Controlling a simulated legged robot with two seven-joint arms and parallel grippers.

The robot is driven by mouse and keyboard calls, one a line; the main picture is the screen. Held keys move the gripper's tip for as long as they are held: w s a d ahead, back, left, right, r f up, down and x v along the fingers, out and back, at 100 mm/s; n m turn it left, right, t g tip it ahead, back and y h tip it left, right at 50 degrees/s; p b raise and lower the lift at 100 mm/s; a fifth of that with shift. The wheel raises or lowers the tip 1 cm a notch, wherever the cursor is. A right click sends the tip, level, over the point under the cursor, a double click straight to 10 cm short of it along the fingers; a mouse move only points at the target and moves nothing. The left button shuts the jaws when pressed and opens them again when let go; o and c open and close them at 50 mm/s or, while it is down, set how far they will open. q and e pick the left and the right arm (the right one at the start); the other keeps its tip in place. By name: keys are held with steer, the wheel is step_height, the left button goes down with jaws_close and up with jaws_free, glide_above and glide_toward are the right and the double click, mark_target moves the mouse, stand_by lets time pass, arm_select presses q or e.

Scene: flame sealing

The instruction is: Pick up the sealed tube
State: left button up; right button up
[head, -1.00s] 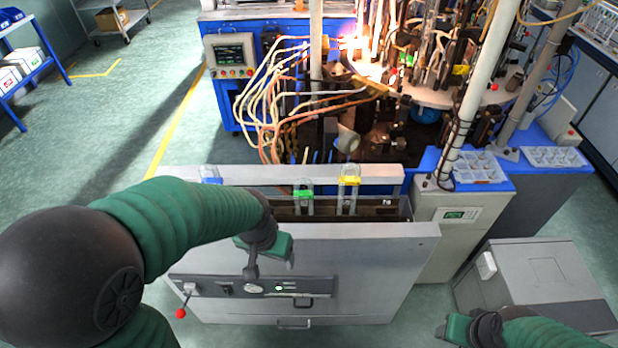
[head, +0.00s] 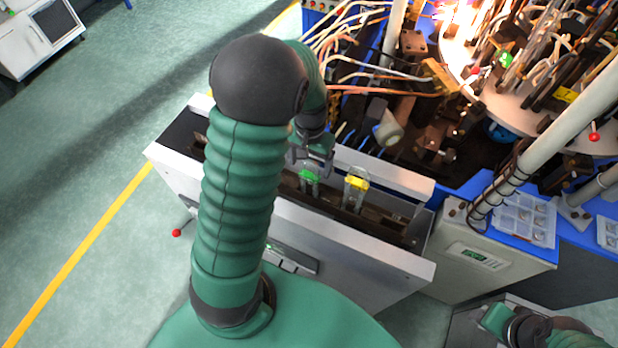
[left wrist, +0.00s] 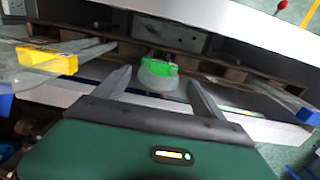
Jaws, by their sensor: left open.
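Clear glass tubes with coloured clips stand in the long grey trough (head: 395,222). The green-clipped tube (head: 308,178) is near the middle; in the left wrist view its green clip (left wrist: 158,67) lies between and just beyond my open fingers. The yellow-clipped tube (head: 355,187) stands to its right; a blue-clipped one (left wrist: 307,113) shows at the right of the left wrist view and is hidden in the head view. My left gripper (head: 313,148) is open and empty, close to the green-clipped tube. My right gripper (head: 497,318) is at the bottom right, its jaws unclear.
The machine with hoses and flames (head: 470,65) stands behind the trough. A white post (head: 545,140) and a plastic parts tray (head: 525,218) are to the right. A white cabinet (head: 38,38) stands at the far left. The floor at left is clear.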

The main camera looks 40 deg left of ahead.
mark_target(310, 174)
arm_select(q)
steer(key=f, duration=0.3)
steer(key=s+d+f, duration=0.1)
steer(key=shift+f, duration=0.15)
steer(key=shift+w+f, duration=0.15)
steer(key=shift+w, duration=0.05)
steer(key=shift+w+a+f, duration=0.1)
steer(key=shift+a+f, duration=0.05)
steer(key=shift+a, duration=0.2)
steer(key=c, duration=0.4)
steer(key=shift+c, duration=1)
steer(key=shift+d, duration=0.2)
steer(key=c, duration=0.9)
